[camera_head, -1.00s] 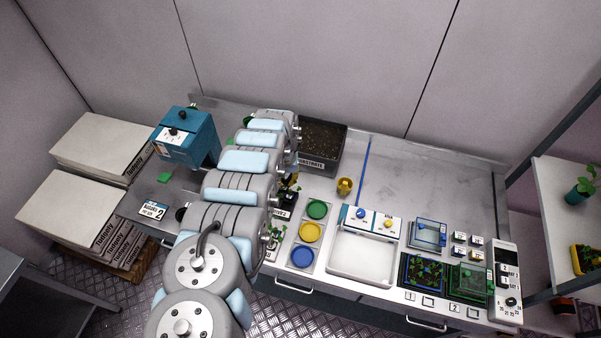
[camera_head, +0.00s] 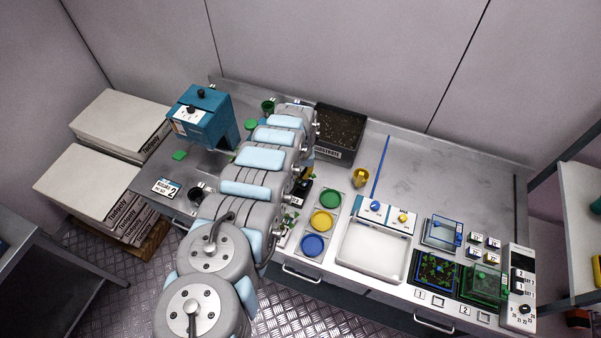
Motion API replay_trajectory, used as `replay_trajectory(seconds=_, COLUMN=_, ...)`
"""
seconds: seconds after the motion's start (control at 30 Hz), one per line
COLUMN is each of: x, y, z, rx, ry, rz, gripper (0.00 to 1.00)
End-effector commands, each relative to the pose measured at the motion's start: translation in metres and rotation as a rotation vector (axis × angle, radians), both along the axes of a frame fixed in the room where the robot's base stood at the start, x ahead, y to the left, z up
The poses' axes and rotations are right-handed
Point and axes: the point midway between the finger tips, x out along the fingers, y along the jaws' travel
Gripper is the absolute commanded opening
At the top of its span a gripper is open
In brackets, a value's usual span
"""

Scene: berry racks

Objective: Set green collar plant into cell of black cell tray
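My arm (camera_head: 255,175) reaches from the lower left over the bench to the back. Its end and my gripper are hidden behind its own links, so its hold cannot be seen. Small green plants (camera_head: 288,222) show partly beside the arm's right side, next to a dark, labelled object (camera_head: 300,194). I cannot tell whether that is the black cell tray or which plant has the green collar. A holder strip (camera_head: 303,262) to the right bears a green disc (camera_head: 328,200), a yellow disc (camera_head: 322,222) and a blue disc (camera_head: 312,245).
A substrate bin (camera_head: 338,153) stands at the back, with a yellow cup (camera_head: 360,177) right of it. A teal machine (camera_head: 203,122) stands left. The bench's back right is clear.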

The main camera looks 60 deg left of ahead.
Motion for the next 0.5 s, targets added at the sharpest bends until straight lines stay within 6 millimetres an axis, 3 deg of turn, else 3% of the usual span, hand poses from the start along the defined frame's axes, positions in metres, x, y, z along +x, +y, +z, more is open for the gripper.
replay_trajectory(seconds=0.5, x=0.0, y=0.0, z=-0.036, rx=0.0, ry=-0.001, rz=0.0, gripper=0.0)
